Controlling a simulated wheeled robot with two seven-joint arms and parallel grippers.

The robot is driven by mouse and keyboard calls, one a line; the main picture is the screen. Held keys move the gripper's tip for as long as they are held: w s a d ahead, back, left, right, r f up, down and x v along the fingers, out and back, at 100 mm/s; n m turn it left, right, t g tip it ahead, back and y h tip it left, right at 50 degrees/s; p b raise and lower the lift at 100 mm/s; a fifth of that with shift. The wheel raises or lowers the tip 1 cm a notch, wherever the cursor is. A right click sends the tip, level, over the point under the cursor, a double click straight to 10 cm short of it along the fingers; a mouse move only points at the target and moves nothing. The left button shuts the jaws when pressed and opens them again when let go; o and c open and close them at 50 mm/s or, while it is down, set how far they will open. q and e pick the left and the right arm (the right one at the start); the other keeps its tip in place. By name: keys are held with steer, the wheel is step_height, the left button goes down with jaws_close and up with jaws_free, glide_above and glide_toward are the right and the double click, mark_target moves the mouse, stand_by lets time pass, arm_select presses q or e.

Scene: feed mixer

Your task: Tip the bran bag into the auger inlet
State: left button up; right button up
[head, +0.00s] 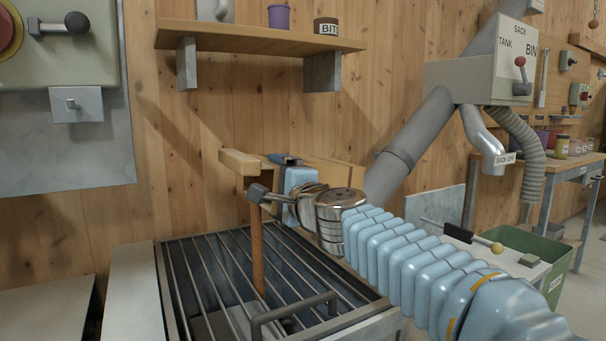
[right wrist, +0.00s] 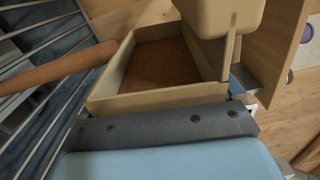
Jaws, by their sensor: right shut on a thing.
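The bran bag (head: 240,162) is a tan, box-like open container, held tipped above the auger inlet. In the right wrist view the bag (right wrist: 103,96) has brown bran (right wrist: 160,65) inside. My right gripper (head: 286,163) is shut on it; its dark finger and blue pad hide part of the bag. A brown column of bran (head: 258,255) runs from the bag down to the grate and also shows in the right wrist view (right wrist: 50,80). The auger inlet (head: 190,270) is a framed opening with metal bars below the bag. My left gripper is not in view.
A wooden shelf (head: 255,37) with a purple cup (head: 279,16) and a dark tin (head: 326,27) is on the wall above. A bent metal handle (head: 290,312) stands at the inlet's front. A grey pipe (head: 408,147) slopes behind my arm. A green bin (head: 540,245) is at right.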

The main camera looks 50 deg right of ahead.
steer(key=shift+r, duration=0.1)
stand_by(0.4)
steer(key=shift+w+a+r+n, duration=0.1)
steer(key=shift+a+r+n, duration=0.15)
steer(key=shift+n, duration=0.75)
steer(key=shift+a, duration=0.1)
steer(key=shift+w+a+r+n+p, duration=0.15)
steer(key=shift+a+n+p, duration=0.2)
steer(key=shift+n, duration=0.45)
steer(key=shift+a+r+n, duration=0.1)
steer(key=shift+a+n, duration=0.25)
steer(key=shift+n, duration=0.65)
steer(key=shift+w+p, duration=0.1)
steer(key=shift+p, duration=0.2)
